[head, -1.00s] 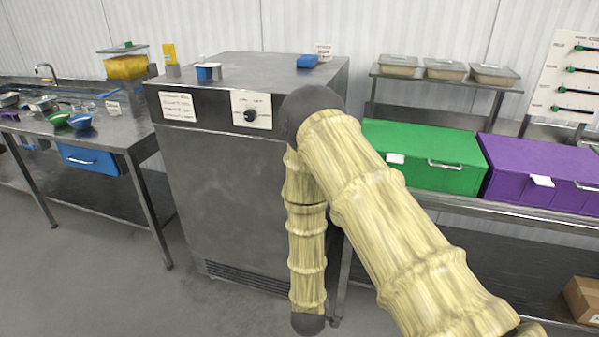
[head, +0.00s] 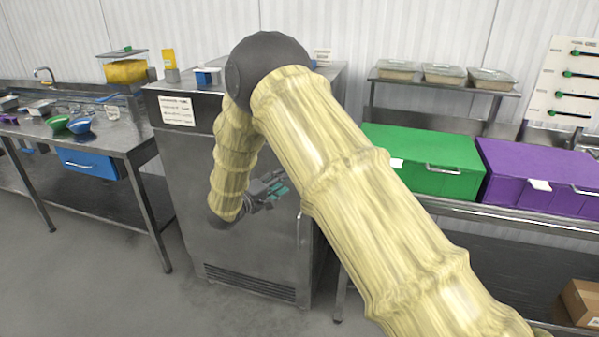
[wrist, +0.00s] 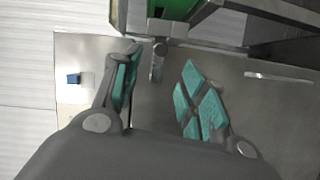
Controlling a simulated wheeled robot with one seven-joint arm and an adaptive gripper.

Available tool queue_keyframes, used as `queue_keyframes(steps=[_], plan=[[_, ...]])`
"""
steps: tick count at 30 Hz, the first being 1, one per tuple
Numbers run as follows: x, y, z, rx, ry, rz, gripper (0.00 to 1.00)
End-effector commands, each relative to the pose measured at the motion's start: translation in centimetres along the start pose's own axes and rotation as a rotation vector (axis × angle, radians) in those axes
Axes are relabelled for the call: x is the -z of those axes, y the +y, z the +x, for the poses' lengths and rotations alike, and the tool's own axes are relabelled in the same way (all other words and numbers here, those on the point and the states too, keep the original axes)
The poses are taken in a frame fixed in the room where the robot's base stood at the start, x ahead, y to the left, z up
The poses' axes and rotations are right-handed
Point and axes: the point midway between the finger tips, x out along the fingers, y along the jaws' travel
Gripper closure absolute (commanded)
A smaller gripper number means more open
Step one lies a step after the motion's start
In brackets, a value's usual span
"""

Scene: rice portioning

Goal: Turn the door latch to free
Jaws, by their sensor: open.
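My gripper (head: 268,190) is in front of the right part of the grey steel cabinet's door (head: 190,180). In the wrist view my gripper (wrist: 162,82) has its teal-padded fingers spread apart, with nothing between the pads. A small metal lever (wrist: 157,62), which looks like the door latch, shows near the cabinet edge between the fingers, beyond their tips. The gripper appears apart from it. In the head view my arm covers the upper right of the cabinet, and I cannot make out the latch there.
A long bar handle (wrist: 278,77) lies to the right in the wrist view, and a blue-black knob (wrist: 73,78) to the left. A green box (head: 425,160) and purple box (head: 540,175) stand on the right bench. A steel table (head: 105,137) stands left. Floor in front is clear.

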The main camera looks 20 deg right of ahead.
Motion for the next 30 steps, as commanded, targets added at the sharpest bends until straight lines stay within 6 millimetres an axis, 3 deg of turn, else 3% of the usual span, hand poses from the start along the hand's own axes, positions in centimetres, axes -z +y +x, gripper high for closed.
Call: queue_keyframes(steps=[15,21,30], plan=[[-0.1,0.1,7.8,0.001,0.001,0.0,0.57],[-0.1,0.0,9.4,0.001,0.001,0.001,0.57],[-0.1,-0.1,9.8,0.001,0.002,0.0,0.57]])
